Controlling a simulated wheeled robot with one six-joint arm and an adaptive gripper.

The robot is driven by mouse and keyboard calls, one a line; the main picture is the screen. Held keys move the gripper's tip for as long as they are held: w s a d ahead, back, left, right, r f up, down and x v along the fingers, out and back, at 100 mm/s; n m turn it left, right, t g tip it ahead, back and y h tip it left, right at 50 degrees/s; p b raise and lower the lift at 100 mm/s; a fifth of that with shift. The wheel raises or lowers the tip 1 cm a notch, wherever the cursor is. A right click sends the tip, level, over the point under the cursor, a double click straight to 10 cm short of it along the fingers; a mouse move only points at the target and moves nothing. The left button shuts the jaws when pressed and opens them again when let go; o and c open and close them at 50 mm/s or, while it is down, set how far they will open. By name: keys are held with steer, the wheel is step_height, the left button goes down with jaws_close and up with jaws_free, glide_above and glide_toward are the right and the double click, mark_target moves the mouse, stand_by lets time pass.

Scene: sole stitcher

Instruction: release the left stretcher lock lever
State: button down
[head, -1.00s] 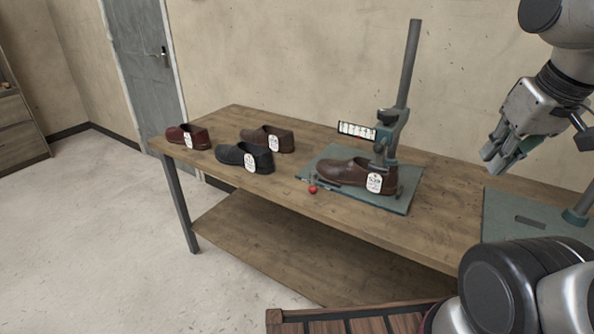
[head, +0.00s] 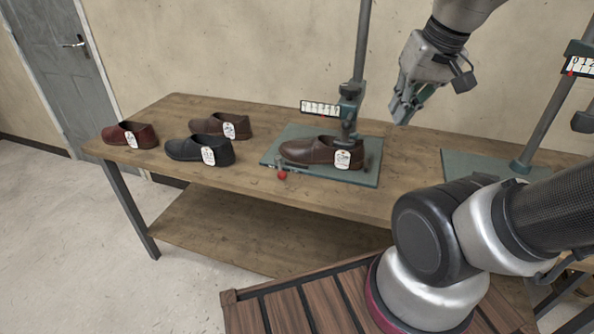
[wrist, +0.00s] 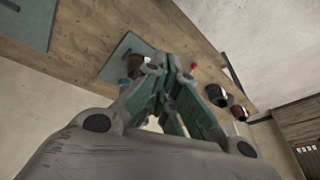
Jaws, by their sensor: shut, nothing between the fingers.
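The left stretcher stands on a green base plate (head: 368,180) on the wooden table, with a grey post (head: 362,45) and a scale. A brown shoe (head: 310,150) with a white tag sits on it. A small lever with a red knob (head: 282,176) is at the plate's front left edge; the red knob also shows in the wrist view (wrist: 194,66). My gripper (head: 398,112) is shut and empty, raised above the table to the right of the left stretcher's post, apart from the lever. In the wrist view its fingers (wrist: 172,65) partly cover the shoe and plate.
A red shoe (head: 125,135), a black shoe (head: 190,148) and another brown shoe (head: 218,126) stand on the table's left. A second stretcher with a green base (head: 465,165) stands at the right. Bare tabletop (head: 255,182) lies in front of the left stretcher.

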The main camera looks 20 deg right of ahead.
mark_target(280, 167)
steer(key=w+a+f+m+g+y, duration=0.1)
steer(key=w+a+f+m, duration=0.4)
steer(key=w+f+m, duration=0.4)
steer(key=w+a+f+m+g+y, duration=0.1)
steer(key=w+a+f+m, duration=0.4)
steer(key=w+f+m, duration=0.5)
steer(key=w+m, duration=0.1)
steer(key=w, duration=0.1)
steer(key=shift+w+a+m+g+y, duration=0.2)
steer(key=shift+w+m+g+y, duration=0.1)
steer(key=shift+w+m, duration=0.1)
steer(key=shift+f, duration=0.1)
steer(key=x, duration=1)
steer(key=shift+a, duration=0.1)
